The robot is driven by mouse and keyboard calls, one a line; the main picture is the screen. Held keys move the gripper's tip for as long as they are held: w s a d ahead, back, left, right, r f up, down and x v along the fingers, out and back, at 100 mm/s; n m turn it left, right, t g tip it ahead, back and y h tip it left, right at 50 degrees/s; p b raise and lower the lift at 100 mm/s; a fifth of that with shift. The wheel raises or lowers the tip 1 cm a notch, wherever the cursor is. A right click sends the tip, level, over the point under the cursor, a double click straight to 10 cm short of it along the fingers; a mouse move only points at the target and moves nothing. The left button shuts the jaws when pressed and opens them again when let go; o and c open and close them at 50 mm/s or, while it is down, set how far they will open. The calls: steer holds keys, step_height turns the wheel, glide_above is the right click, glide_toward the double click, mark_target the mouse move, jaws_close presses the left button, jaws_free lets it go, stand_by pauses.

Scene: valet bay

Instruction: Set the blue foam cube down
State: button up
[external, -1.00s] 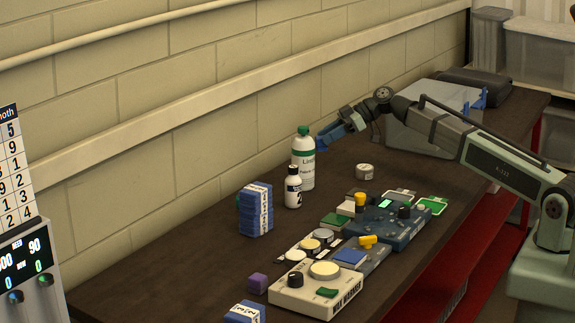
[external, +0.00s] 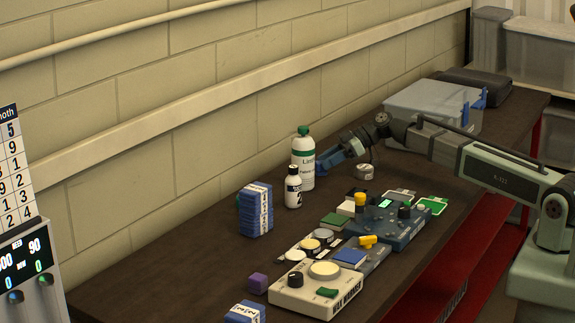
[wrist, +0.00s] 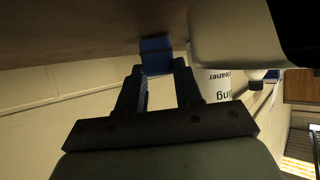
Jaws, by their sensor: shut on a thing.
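My gripper (external: 328,163) is low over the dark bench, just right of the white bottle with a green cap. The blue foam cube (wrist: 155,55) is between the fingertips of my gripper (wrist: 157,76) in the wrist view, and the jaws are shut on it. The cube shows against the brown bench surface; I cannot tell whether it touches it. In the external view the cube is hard to tell apart from the blue fingers.
The white bottle (external: 303,151) stands close beside my gripper, with a smaller white bottle (external: 293,188) in front. A round tin (external: 365,172) is to the right. Blue blocks (external: 256,212), a purple cube (external: 258,282) and control boxes (external: 318,291) stand nearer. A grey bin (external: 425,108) is behind.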

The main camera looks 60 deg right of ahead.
steer(key=shift+f, duration=0.15)
steer(key=o, duration=1)
steer(key=shift+s+d+r, duration=0.1)
steer(key=shift+r, duration=0.15)
steer(key=v, duration=1.1)
steer(key=shift+s+d, duration=0.2)
